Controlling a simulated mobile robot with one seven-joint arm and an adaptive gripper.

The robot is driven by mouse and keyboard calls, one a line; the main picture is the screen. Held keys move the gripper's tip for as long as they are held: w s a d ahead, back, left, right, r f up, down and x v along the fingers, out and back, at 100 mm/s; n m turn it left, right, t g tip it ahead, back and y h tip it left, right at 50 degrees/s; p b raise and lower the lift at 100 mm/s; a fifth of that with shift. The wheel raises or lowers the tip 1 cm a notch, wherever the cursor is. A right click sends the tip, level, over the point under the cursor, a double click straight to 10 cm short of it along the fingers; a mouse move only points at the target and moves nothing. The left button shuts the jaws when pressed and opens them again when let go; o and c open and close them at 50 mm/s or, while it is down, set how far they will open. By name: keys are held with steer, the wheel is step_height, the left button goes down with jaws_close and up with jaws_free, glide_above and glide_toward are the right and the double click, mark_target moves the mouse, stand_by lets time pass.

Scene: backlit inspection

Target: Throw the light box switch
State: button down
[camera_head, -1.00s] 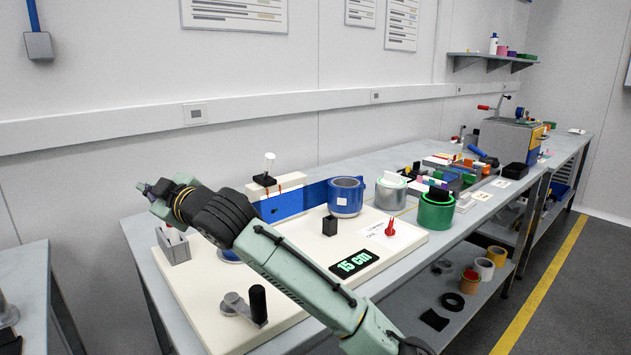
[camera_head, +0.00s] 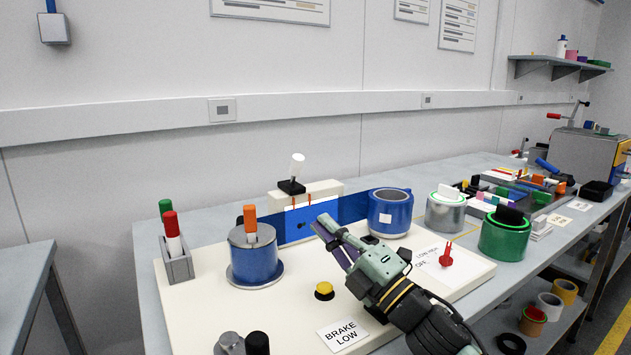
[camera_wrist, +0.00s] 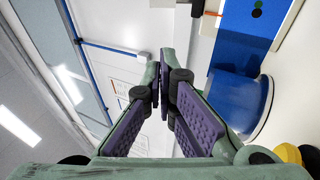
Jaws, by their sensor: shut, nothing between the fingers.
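The light box (camera_head: 325,188) is a cream box at the back of the white bench board. My gripper (camera_head: 322,222) is in front of the strip, right of and below the switch, apart from the handle in the picture. Its purple-padded fingers are closed and empty in the wrist view (camera_wrist: 160,88). The switch cannot be made out in the wrist view.
A blue spool (camera_head: 253,262) with an orange-topped post stands left. Air above the box is clear.

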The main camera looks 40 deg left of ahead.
steer(key=p, duration=0.5)
glide_toward(295, 170)
steer(key=s+a+r, duration=0.3)
steer(key=s+a, duration=0.1)
steer(key=s, duration=0.1)
steer(key=shift+w+a+r+p, duration=0.15)
steer(key=shift+w+a, duration=0.2)
steer(key=shift+w, duration=0.3)
steer(key=shift+w+a+p, duration=0.2)
steer(key=shift+w+a, duration=0.15)
steer(key=shift+w, duration=0.3)
steer(key=shift+w+a+r+p, duration=0.15)
steer(key=shift+w+a, duration=0.15)
steer(key=shift+w, duration=0.35)
steer(key=shift+s, duration=0.1)
